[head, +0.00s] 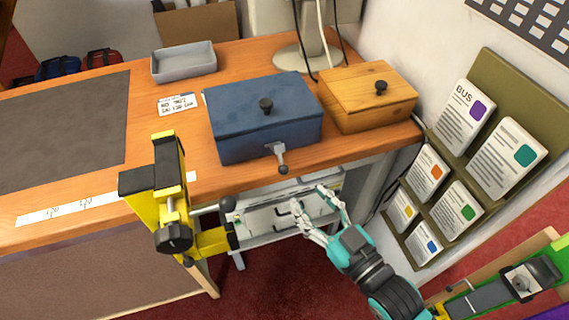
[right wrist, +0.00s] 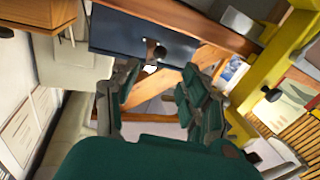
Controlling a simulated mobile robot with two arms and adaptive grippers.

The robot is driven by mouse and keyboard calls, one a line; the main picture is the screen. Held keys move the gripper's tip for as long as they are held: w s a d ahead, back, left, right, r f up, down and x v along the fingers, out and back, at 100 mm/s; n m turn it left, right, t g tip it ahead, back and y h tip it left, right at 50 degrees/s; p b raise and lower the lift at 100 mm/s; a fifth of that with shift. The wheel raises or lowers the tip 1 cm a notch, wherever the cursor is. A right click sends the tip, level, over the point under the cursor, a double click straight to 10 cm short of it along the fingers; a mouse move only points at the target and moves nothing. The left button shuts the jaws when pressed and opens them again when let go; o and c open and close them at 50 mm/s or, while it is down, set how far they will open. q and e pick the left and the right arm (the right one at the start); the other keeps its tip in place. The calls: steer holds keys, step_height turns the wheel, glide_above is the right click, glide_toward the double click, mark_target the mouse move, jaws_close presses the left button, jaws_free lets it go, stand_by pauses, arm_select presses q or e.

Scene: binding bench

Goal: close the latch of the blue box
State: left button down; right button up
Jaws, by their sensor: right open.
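In the right wrist view the box's blue front (right wrist: 122,36) and the latch (right wrist: 153,52) show beyond the open fingers (right wrist: 157,95). My left gripper is not in view.
A yellow and black clamp-like fixture (head: 168,185) stands at the bench's front edge, left of my right gripper. A wooden box (head: 365,112) sits right of the blue box. A grey tray (head: 183,63) lies behind left. A leaflet rack (head: 480,140) is at the right.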

mark_target(283, 168)
steer(key=p+x, duration=0.1)
steer(key=x, duration=0.9)
steer(key=shift+p, duration=0.3)
jaws_close()
